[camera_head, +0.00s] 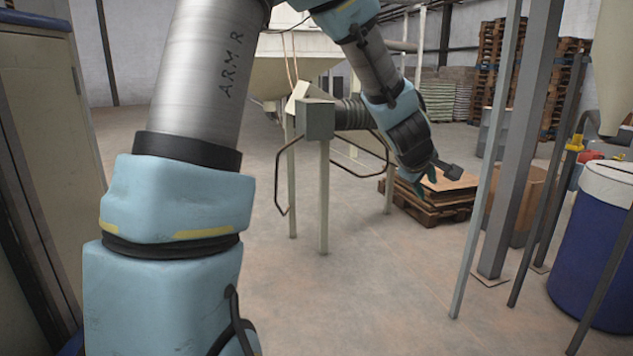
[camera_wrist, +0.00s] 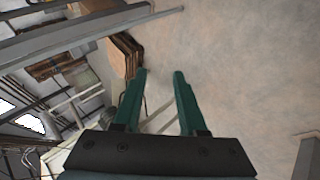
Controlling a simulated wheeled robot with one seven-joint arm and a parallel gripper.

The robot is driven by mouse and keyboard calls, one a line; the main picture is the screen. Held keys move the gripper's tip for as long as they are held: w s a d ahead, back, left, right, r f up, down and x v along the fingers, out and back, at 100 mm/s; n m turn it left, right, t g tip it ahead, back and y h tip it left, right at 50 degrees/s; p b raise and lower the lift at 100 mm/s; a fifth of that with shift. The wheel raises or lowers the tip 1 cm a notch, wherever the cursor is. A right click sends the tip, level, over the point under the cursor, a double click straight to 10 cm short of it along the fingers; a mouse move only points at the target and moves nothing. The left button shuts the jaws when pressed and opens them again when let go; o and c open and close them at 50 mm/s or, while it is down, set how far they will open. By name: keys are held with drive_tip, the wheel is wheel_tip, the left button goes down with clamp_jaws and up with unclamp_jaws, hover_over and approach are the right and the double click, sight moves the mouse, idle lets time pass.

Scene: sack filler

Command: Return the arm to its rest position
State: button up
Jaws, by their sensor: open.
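My arm rises at the left of the head view, bends at the top, and comes down to my gripper (camera_head: 428,184) right of the middle. In the wrist view my gripper (camera_wrist: 162,74) shows two green fingers standing apart with nothing between them. Bare floor shows between and beyond the fingertips. In the head view the gripper appears in front of a pallet with flat brown sheets (camera_head: 436,192); I cannot tell the distance between them.
The sack filler's grey spout box (camera_head: 315,119) on posts, with a bent rail, stands left of my gripper. Grey steel posts (camera_head: 520,140) and a blue drum (camera_head: 592,250) are at the right. A cabinet (camera_head: 50,100) is at the left. The middle floor (camera_head: 370,290) is clear.

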drive_tip(key=s+a+f+m+g+y, duration=0.2)
drive_tip(key=s+a, duration=0.3)
drive_tip(key=a, duration=0.6)
drive_tip(key=s+a+f+m+g+y, duration=0.1)
drive_tip(key=s+a+f, duration=0.3)
drive_tip(key=a, duration=0.8)
drive_tip(key=s+a+f+m+g+y, duration=0.2)
drive_tip(key=s+a+f+m+y, duration=0.1)
drive_tip(key=a, duration=0.9)
drive_tip(key=s+m, duration=0.1)
drive_tip(key=s, duration=0.1)
drive_tip(key=shift+s+f+g+b, duration=0.3)
drive_tip(key=shift+s+f, duration=0.05)
drive_tip(key=shift+f, duration=0.05)
drive_tip(key=shift+d, duration=0.1)
